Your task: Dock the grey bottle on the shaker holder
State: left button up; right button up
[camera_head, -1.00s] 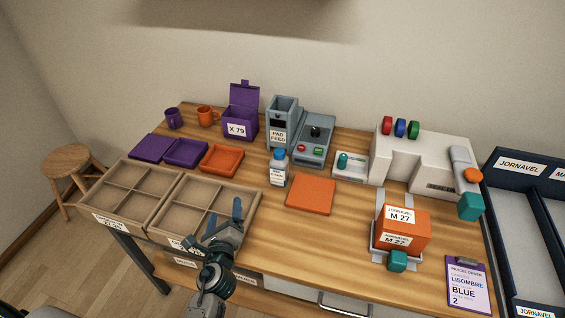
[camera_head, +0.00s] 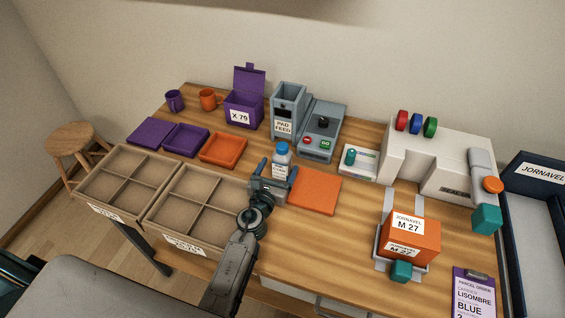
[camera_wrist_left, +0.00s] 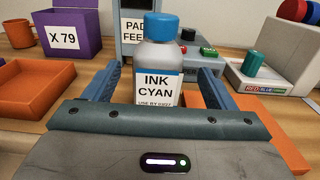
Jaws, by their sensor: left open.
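The grey bottle (camera_head: 280,168) has a blue cap and a white "INK CYAN" label. It stands upright on the table in front of the pad feed box. In the left wrist view the bottle (camera_wrist_left: 157,62) is centred between the fingers. My left gripper (camera_head: 276,172) is open, with one finger on each side of the bottle and a gap on both sides. The bottle's base is hidden behind the gripper body. A grey machine (camera_head: 318,142) with red and green buttons and a black part on top, seemingly the shaker, stands behind and right of the bottle. My right gripper is not in view.
The grey pad feed box (camera_head: 287,108) stands behind the bottle. An orange pad (camera_head: 314,191) lies just right of the gripper, and an orange tray (camera_head: 223,148) lies left. Divided wooden boxes (camera_head: 196,203) fill the front left. A white press (camera_head: 400,155) stands at the right.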

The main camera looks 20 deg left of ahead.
aim_at(279, 165)
pick_arm(q)
jog(key=w, duration=0.5)
jog(key=shift+f+b, duration=0.2)
jog(key=shift+b, duration=0.1)
jog(key=shift+c, duration=0.9)
jog(key=c, duration=1.1)
jog(key=shift+r, duration=0.1)
jog(key=shift+c, duration=0.6)
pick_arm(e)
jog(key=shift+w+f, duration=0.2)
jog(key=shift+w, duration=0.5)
pick_arm(q)
jog(key=shift+r, duration=0.1)
